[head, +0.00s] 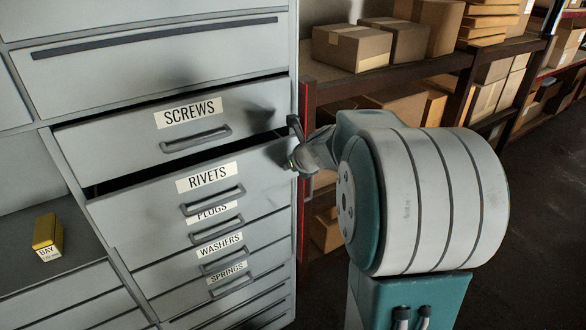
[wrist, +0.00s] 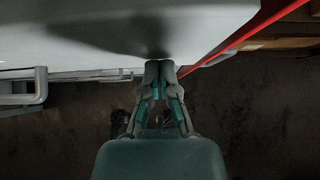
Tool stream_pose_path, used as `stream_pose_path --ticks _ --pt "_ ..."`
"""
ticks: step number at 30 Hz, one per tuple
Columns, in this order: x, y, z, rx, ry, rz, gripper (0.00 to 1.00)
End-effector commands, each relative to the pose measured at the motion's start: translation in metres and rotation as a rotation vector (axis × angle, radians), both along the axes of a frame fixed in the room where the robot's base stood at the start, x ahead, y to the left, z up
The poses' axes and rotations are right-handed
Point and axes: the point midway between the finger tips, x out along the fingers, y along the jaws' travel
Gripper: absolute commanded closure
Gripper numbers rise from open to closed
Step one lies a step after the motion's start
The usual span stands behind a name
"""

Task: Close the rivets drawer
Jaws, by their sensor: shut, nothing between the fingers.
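The rivets drawer (head: 255,180) is a grey drawer front with a RIVETS label and a bar handle (head: 213,201). It stands out from the cabinet, with a dark gap above its top edge. My gripper (head: 290,162) is at the right end of the drawer front, well to the right of the handle. In the wrist view my gripper (wrist: 158,66) has its fingers together and empty, with the tips at a pale grey panel (wrist: 100,40). A shadow falls on the panel by the tips. I cannot tell for sure whether they touch it.
The screws drawer (head: 135,145) is directly above, slightly proud of the cabinet. Plugs, washers and springs drawers are below. A yellow box (head: 47,232) stands on a grey surface at left. Shelves with cardboard boxes (head: 350,47) stand at right. Dark floor (head: 545,190) is open at far right.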

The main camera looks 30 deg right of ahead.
Motion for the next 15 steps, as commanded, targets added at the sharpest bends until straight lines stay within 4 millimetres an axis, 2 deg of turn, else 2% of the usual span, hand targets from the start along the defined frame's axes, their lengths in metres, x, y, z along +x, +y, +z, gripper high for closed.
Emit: stream_pose_path --ticks 7,15 --pt "0.003 0.000 0.000 0.001 0.000 0.001 1.00" --pt "0.041 0.001 -0.001 0.001 0.001 0.003 1.00"
